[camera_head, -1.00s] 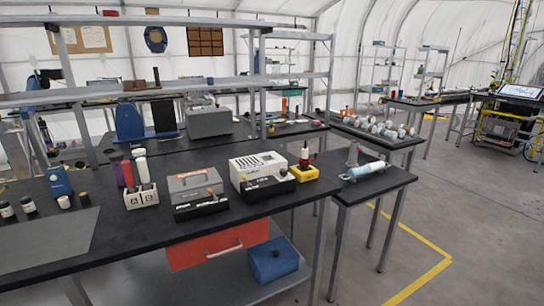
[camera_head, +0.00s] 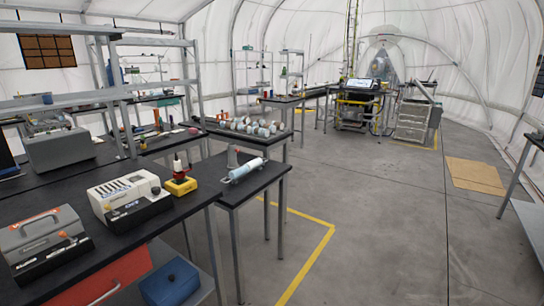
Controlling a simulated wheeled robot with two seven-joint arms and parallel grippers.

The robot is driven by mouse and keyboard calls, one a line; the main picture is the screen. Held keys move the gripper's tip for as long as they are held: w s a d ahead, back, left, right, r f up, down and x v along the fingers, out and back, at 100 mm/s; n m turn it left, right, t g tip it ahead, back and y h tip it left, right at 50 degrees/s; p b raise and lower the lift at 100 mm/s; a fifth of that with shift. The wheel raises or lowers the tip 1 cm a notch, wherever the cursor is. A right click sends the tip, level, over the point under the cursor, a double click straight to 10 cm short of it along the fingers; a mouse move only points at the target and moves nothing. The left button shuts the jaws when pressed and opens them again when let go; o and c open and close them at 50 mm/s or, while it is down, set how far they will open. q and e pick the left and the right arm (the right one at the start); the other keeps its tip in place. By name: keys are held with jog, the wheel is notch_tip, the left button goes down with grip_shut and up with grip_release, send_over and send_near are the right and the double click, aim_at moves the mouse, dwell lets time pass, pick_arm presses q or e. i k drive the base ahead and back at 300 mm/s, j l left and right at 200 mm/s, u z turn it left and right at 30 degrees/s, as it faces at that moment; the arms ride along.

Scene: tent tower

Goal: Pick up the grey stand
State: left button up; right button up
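A small grey upright piece (camera_head: 233,158), which looks like the grey stand, is on the small black side table (camera_head: 262,183) in the middle left of the head view. A pale blue and white cylinder (camera_head: 243,170) lies beside it, partly covering its lower part. I cannot tell whether the two touch. Neither of my grippers is in view.
A long black bench (camera_head: 165,212) holds a grey case (camera_head: 42,235), a white slotted device (camera_head: 125,190) and a yellow-based item (camera_head: 181,185). A blue box (camera_head: 170,284) sits on its lower shelf. Open grey floor (camera_head: 390,220) with yellow lines lies to the right.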

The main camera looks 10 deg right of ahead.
aim_at(232, 158)
jog(key=i+l, duration=1.05)
jog(key=i+l+z, duration=0.15)
jog(key=i+l, duration=0.85)
jog(key=i, duration=0.2)
